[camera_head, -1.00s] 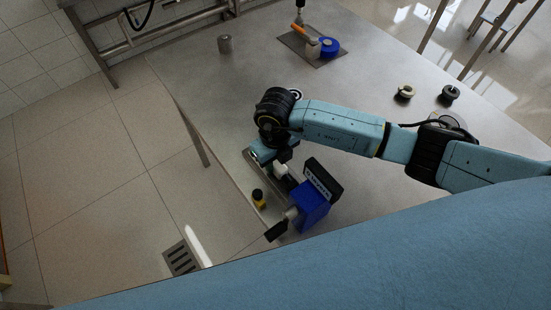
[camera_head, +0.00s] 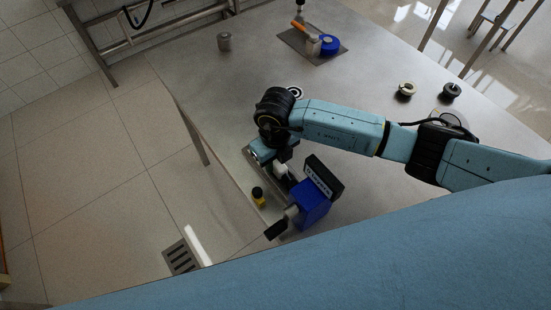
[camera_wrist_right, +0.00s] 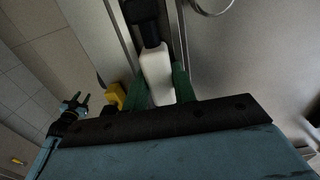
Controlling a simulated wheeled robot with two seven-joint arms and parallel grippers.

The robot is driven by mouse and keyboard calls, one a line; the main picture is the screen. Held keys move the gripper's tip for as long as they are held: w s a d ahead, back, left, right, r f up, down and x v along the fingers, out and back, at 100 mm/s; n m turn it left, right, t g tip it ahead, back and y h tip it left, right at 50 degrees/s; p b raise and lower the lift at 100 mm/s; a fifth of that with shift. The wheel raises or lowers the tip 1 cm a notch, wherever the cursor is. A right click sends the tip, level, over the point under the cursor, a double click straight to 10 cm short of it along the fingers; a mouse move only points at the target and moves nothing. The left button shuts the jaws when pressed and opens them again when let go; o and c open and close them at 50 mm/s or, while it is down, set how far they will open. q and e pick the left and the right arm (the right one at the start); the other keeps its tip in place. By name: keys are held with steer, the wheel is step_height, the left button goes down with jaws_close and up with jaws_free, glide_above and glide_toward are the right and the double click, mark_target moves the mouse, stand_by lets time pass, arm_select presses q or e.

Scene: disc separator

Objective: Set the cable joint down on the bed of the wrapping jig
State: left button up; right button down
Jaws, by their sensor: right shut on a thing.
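My right gripper (camera_wrist_right: 160,88) has its green fingers shut on the cable joint (camera_wrist_right: 157,70), a white block-like body with a dark end at its far side. In the head view the right gripper (camera_head: 281,167) is partly hidden under its wrist, and a little white shows beneath. The wrapping jig, a blue housing (camera_head: 313,207) with a black box on top and a crank, stands just in front at the table edge. Metal rails show beside the joint in the wrist view. Whether the joint touches the bed is hidden. My left gripper (camera_wrist_right: 80,99) shows small in the wrist view, fingers apart and empty.
A yellow-and-black item (camera_head: 258,196) stands beside the jig. A blue roll (camera_head: 329,46) and an orange-handled tool (camera_head: 298,26) lie on a dark mat at the back.

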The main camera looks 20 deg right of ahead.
steer(key=c, duration=1.1)
jaws_free()
steer(key=shift+o, duration=0.2)
step_height(320, 180, up, 13)
steer(key=shift+r+b, duration=0.2)
steer(key=shift+b, duration=0.1)
